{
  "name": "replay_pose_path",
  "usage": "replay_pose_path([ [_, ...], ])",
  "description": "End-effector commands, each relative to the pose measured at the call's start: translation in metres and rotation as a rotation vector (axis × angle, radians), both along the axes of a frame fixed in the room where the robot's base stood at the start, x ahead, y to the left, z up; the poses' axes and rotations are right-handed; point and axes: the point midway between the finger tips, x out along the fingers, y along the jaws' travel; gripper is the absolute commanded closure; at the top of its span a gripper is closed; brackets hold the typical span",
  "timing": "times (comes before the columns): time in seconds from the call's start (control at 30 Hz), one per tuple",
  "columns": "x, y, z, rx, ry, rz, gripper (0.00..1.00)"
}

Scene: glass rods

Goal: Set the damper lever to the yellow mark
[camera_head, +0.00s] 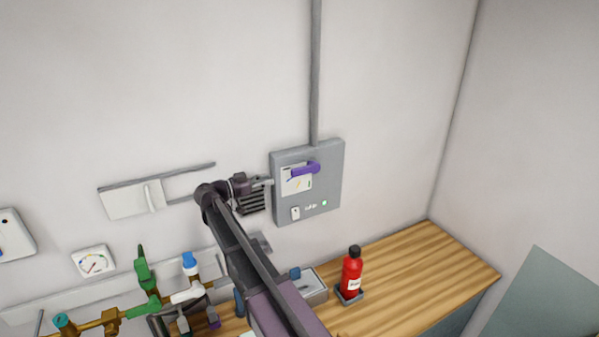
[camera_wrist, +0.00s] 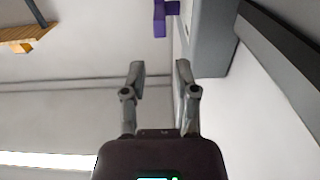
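The damper lever is the purple handle (camera_head: 305,169) on the front of a grey wall box (camera_head: 334,185). It lies nearly level across the top of a pale marked plate (camera_head: 290,187). The marks are too small to tell apart surely, and the lever covers part of the plate. My gripper (camera_head: 267,182) is beside the box's left edge, left of the lever. In the wrist view my gripper (camera_wrist: 160,70) has its two fingers apart with nothing between them. The purple lever (camera_wrist: 160,18) shows beyond the fingertips at the top, apart from them, next to the grey box (camera_wrist: 212,40).
A grey conduit (camera_head: 315,70) runs up from the box. A red bottle (camera_head: 351,272) stands on the wooden counter (camera_head: 420,265) below. Pipes with valves (camera_head: 145,275) are at lower left.

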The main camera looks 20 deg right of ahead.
Motion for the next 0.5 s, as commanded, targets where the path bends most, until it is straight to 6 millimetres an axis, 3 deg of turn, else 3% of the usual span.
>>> replay_pose_path([
  [0.5, 0.002, -0.076, 0.0, 0.0, 0.0, -0.003, 0.61],
])
